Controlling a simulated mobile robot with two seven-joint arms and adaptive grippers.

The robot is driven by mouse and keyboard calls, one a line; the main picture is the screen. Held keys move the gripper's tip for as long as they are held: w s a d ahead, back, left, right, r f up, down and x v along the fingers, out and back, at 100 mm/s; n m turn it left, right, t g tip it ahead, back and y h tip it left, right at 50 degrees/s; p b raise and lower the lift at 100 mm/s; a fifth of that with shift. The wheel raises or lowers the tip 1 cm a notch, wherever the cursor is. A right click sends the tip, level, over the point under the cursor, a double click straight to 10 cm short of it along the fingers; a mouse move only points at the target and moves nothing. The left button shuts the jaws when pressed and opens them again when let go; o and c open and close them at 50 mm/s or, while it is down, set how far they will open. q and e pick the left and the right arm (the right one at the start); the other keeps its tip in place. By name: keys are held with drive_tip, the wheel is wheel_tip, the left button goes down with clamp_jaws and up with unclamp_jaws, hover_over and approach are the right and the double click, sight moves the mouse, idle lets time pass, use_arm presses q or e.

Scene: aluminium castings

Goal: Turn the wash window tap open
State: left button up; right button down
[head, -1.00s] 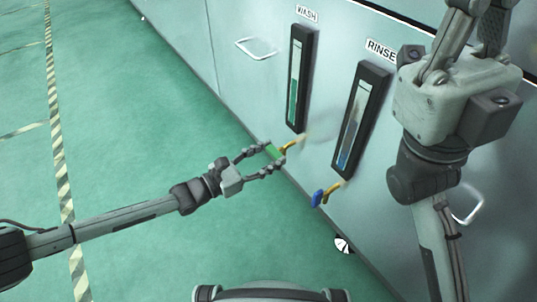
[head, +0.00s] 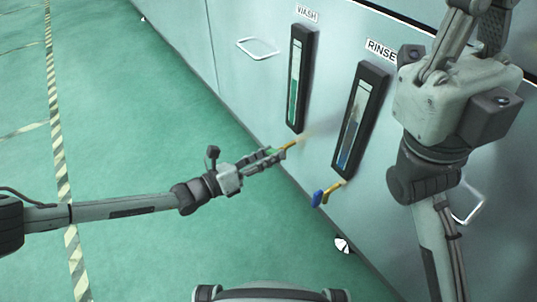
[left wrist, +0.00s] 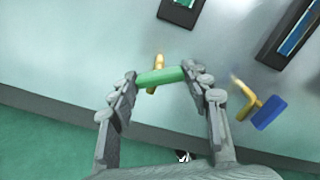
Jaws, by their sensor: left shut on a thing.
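The wash window (head: 296,95) is a dark upright frame with a green-filled gauge under the WASH label (head: 307,13). Its tap has a brass stem (head: 290,146) and a green handle, which in the left wrist view (left wrist: 160,76) lies nearly level across the picture. My left gripper (head: 277,153) is at this tap below the window. In the left wrist view its fingers stand either side of the handle, shut on its two ends. In the head view the fingers hide most of the handle. My right arm crosses the right side; its gripper is out of view.
The rinse window (head: 361,115) stands to the right, with a blue-handled tap (head: 318,198) close to my left gripper. A wire door handle (head: 257,48) sticks out of the cabinet at upper left. The green floor (head: 130,120) at left is clear.

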use_arm(q)
drive_tip(key=n, duration=1.1)
drive_tip(key=shift+n, duration=0.3)
idle(0.4)
drive_tip(key=o, duration=1.2)
drive_tip(key=shift+c, duration=0.2)
drive_tip(key=v, duration=1.2)
